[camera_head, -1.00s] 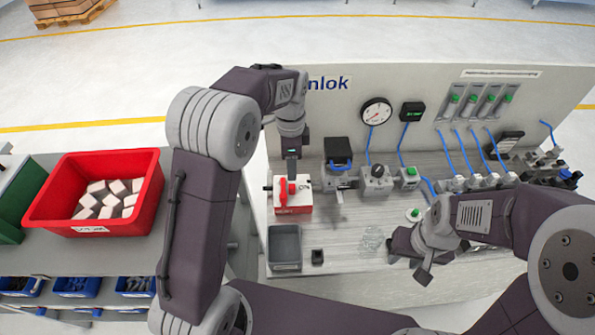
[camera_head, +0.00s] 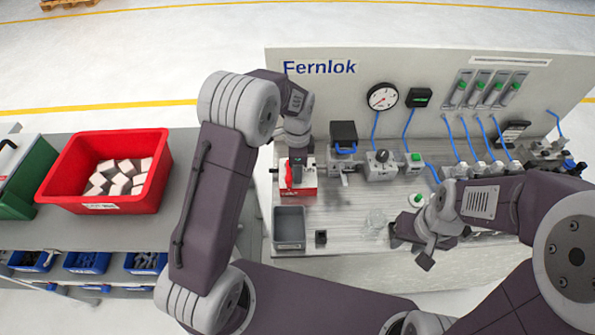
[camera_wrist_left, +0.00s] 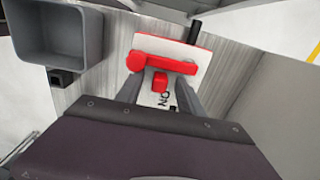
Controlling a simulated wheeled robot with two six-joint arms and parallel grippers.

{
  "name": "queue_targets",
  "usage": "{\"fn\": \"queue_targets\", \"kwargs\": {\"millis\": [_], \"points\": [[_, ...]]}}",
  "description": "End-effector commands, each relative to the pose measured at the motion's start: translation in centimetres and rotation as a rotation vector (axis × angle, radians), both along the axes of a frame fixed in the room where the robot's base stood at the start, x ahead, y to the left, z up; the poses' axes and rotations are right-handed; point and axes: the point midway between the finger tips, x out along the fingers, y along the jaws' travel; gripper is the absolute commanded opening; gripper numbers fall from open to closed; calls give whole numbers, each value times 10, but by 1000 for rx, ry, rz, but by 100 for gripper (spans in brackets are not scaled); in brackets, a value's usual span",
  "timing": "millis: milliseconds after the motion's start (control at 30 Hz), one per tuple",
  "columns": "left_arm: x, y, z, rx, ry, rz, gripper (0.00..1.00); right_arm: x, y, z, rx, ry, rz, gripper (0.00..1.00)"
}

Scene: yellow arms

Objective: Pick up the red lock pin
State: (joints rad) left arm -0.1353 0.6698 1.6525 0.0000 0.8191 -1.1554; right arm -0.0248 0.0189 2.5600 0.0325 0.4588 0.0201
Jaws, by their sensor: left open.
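A white and red switch box (camera_head: 306,191) stands on the bench, with a red lever (camera_head: 288,174) on it. In the left wrist view the lever (camera_wrist_left: 165,63) lies across the top of the box (camera_wrist_left: 187,52), above a small red block (camera_wrist_left: 160,82), which looks like the lock pin, and black "ON" lettering. My left gripper (camera_wrist_left: 159,92) is open, its two grey fingers on either side of the red block; I cannot tell whether they touch it. In the head view my left gripper (camera_head: 296,166) is over the box and partly hides it. My right gripper (camera_head: 411,248) hangs over the bench at the right, its jaws unclear.
A grey tray (camera_head: 289,243) and a small black block (camera_head: 321,237) sit in front of the box. Valves with blue hoses (camera_head: 381,165) and a gauge (camera_head: 382,96) line the back. A red bin (camera_head: 70,186) of white pieces stands at the left.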

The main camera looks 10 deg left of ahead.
Motion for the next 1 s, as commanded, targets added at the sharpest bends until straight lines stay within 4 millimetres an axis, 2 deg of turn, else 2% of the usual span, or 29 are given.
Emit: {"fn": "queue_targets", "kwargs": {"millis": [67, 200, 233, 633, 867, 1000], "points": [[0, 0, 0, 0, 0, 0, 45, 0, 0, 0, 0, 0, 0, 36], [0, 0, 0, 0, 0, 0, 6, 0, 0, 0, 0, 0, 0, 36], [0, 0, 0, 0, 0, 0, 0, 0, 0, 0, 0, 0, 0, 36], [1, 0, 7, -1, -1, 0, 0, 0, 0, 0, 0, 0, 0, 36], [2, 0, 43, -1, -5, 0, 0, 0, 0, -2, 0, 0, 0, 36], [-22, -23, 60, -1, -3, -6, 0, 0, 0, -7, 0, 0, 0, 36]]}}
